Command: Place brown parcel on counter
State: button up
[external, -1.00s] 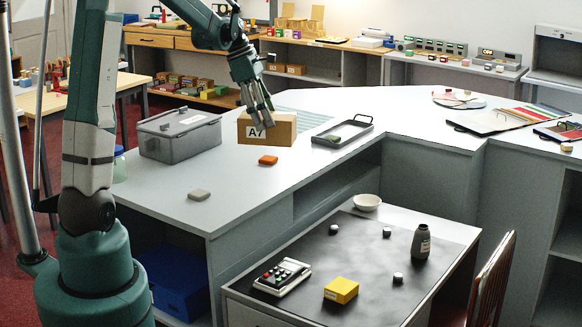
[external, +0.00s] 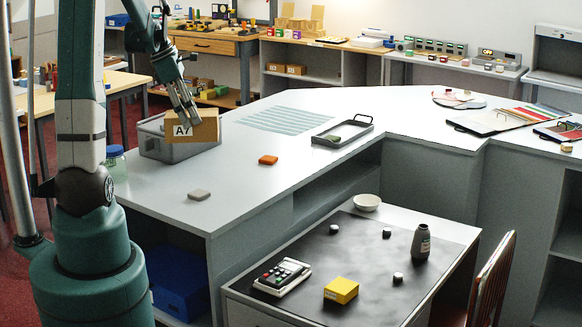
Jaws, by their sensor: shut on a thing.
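The brown parcel (external: 205,126) is a cardboard box with a white "A7" label, and it shows in the external view at the left part of the counter. My gripper (external: 190,112) is shut on the parcel from above. The parcel is in front of the grey lidded box (external: 160,148) in the picture and covers part of it; I cannot tell if they touch. The light grey counter (external: 240,190) runs from front left to back right.
A striped patch (external: 287,119) lies flat on the counter, uncovered. A jar (external: 115,163) stands at the left edge.

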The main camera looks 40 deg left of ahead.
jog(key=s+a+n+p, duration=0.1)
jog(key=s+a+p, duration=0.1)
jog(key=s+a, duration=0.5)
jog(key=shift+s+a+f+x, duration=0.1)
jog(key=shift+a+x, duration=0.05)
jog(key=shift+x, duration=0.65)
jog(key=shift+s+a+f+x, duration=0.1)
jog(key=shift+a+x, duration=0.05)
jog(key=shift+x, duration=0.65)
jog(key=shift+s+a+x, duration=0.1)
jog(key=shift+a+x, duration=0.05)
jog(key=shift+x, duration=0.6)
jog(key=shift+f, duration=2.95)
jog(key=shift+f, duration=2.05)
jog(key=shift+f, duration=0.2)
